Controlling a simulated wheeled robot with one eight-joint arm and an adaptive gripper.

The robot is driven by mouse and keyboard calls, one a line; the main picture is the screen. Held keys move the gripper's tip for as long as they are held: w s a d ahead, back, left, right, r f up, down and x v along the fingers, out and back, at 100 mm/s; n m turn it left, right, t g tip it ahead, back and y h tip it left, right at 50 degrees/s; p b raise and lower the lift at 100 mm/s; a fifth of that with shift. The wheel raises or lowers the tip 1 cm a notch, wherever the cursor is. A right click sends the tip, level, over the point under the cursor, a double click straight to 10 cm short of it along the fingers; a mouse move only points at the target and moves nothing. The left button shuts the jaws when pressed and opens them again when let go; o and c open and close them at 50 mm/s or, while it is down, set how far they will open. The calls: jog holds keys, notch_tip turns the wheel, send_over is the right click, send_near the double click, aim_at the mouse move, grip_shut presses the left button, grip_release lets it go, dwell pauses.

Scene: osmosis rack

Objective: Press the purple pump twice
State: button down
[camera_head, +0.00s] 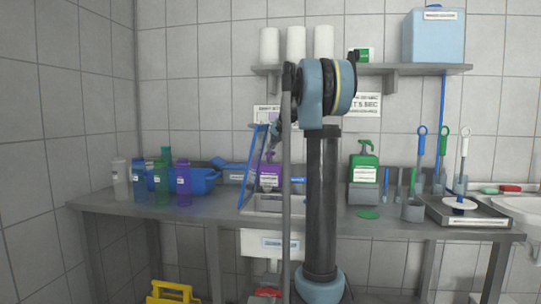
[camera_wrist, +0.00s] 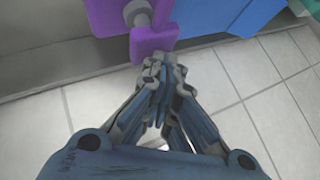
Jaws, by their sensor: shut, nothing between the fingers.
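The purple pump bottle (camera_head: 269,173) stands at the back of the bench, with a white label, partly hidden by my arm. In the wrist view a purple piece with a round grey knob (camera_wrist: 150,38) shows at the top, likely the pump. My gripper (camera_wrist: 164,64) is shut and empty, its fingertips together just below the purple piece's lower edge. I cannot tell whether they touch it. In the head view my arm hides most of my gripper.
A green pump bottle (camera_head: 364,178) stands to the right. Coloured bottles (camera_head: 162,182) and a blue basin (camera_head: 205,182) stand at left. A blue folding frame (camera_head: 253,168) is close to the purple bottle. A shelf (camera_head: 410,69) hangs above. A blue surface (camera_wrist: 205,15) lies beside the purple piece.

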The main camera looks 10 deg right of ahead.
jog(key=shift+r, duration=0.9)
jog(key=shift+r, duration=0.1)
jog(key=shift+r, duration=2.4)
notch_tip(320, 180, up, 4)
jog(key=shift+f, duration=0.15)
jog(key=shift+f, duration=0.1)
jog(key=shift+f, duration=4.3)
